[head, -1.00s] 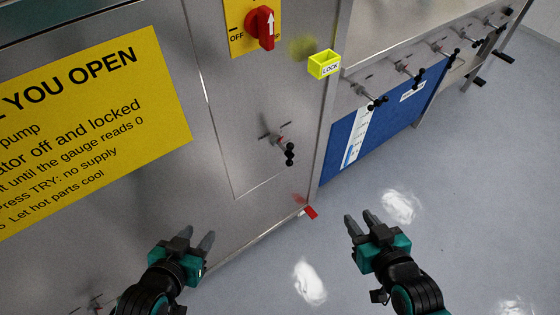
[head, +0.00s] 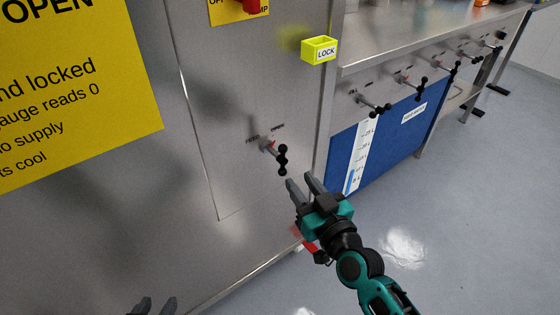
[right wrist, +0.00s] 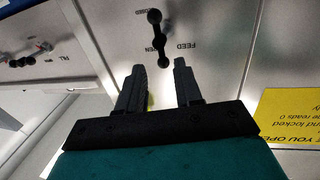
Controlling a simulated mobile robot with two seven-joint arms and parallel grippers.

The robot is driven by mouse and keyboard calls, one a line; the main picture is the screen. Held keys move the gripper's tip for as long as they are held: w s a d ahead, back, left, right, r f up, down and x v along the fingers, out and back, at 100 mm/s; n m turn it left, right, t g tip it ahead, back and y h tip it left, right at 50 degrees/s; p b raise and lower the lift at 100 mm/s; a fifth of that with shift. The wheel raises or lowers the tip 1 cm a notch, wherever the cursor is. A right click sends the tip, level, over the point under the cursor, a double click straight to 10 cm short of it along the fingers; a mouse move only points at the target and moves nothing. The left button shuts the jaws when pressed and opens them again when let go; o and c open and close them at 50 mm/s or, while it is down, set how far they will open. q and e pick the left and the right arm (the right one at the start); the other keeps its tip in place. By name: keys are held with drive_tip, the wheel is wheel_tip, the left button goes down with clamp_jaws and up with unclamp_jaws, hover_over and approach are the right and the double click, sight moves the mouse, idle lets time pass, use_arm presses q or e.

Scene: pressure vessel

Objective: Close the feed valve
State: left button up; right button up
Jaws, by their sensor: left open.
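The feed valve (head: 282,158) is a black bar handle with rounded ends on a short stem, on the steel panel. In the right wrist view, the handle (right wrist: 156,38) stands beside upside-down FEED and OPEN lettering. My right gripper (head: 299,186) is open just below and right of the handle in the head view. In the right wrist view its fingers (right wrist: 160,66) are apart, with the handle's lower end appearing between the tips; contact cannot be told. My left gripper (head: 156,303) is open at the bottom edge, away from the valve, mostly out of frame.
A yellow LOCK box (head: 319,50) sits on the panel's edge above the valve. A red switch (head: 252,6) is at the top. Several similar black-handled valves (head: 374,107) line the bench at right, above a blue panel (head: 400,125). A yellow sign (head: 75,90) is at left.

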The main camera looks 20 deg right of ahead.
sight(284, 160)
drive_tip(key=w, duration=0.3)
drive_tip(key=w+a+b, duration=0.1)
drive_tip(key=w, duration=0.5)
drive_tip(key=shift+w+a+b, duration=0.2)
drive_tip(key=shift+b, duration=0.1)
clamp_jaws()
